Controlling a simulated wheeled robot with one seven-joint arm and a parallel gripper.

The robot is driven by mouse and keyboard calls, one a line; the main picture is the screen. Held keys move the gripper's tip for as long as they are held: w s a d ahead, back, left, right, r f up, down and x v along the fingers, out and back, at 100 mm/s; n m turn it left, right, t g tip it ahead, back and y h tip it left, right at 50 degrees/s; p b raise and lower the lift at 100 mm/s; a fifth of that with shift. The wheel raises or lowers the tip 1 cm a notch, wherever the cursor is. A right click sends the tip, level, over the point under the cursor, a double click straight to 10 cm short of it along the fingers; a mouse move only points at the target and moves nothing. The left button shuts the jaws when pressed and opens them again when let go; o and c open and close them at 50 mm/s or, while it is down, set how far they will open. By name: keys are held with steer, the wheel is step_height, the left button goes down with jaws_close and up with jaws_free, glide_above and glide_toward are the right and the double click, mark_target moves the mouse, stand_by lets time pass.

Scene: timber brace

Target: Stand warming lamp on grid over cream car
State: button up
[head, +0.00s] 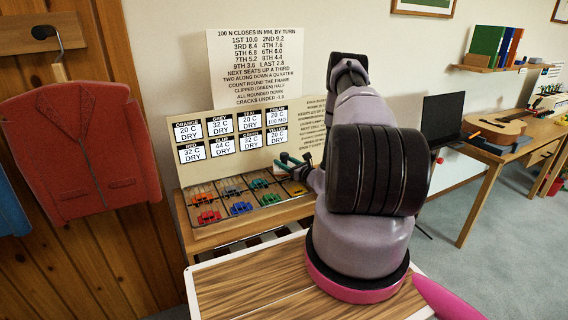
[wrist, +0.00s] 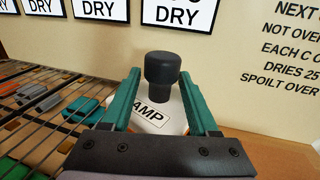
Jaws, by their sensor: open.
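The warming lamp (wrist: 172,106) has a white body with a partly hidden label, reading "AMP", and a dark knob (wrist: 162,70) on top. It stands upright close ahead of my gripper (wrist: 161,74) in the wrist view. My teal fingers are open, one on each side of the lamp; I cannot tell whether they touch it. The head view shows my gripper (head: 291,160) at the right end of the rack. The wire grid (wrist: 50,85) lies left of the lamp, over coloured cars. I cannot make out the cream car; my gripper and arm cover that corner.
Cars in the rack include red (head: 209,217), blue (head: 241,208) and green (head: 270,199). Colour signs (head: 220,127) stand on a board behind, close to my gripper. A wooden desk (head: 485,160) stands at right.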

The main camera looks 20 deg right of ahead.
steer(key=v, duration=1.1)
steer(key=shift+s, duration=0.35)
steer(key=w+a+r+n+g+y, duration=0.1)
steer(key=a+r+n+g+y, duration=0.3)
steer(key=r, duration=0.4)
steer(key=w+a+r+n+g+y, duration=0.1)
steer(key=a+r+n+y, duration=0.4)
steer(key=r, duration=0.4)
steer(key=s+a+r+n+g, duration=0.7)
steer(key=a+r+n+g, duration=0.15)
steer(key=a+r, duration=0.35)
steer(key=s+r+n+t+h, duration=0.3)
steer(key=s+r+n+h, duration=0.8)
steer(key=s+r, duration=0.6)
steer(key=s+h, duration=0.1)
steer(key=s, duration=0.2)
steer(key=shift+s+a+r, duration=0.15)
steer(key=shift+r, duration=0.1)
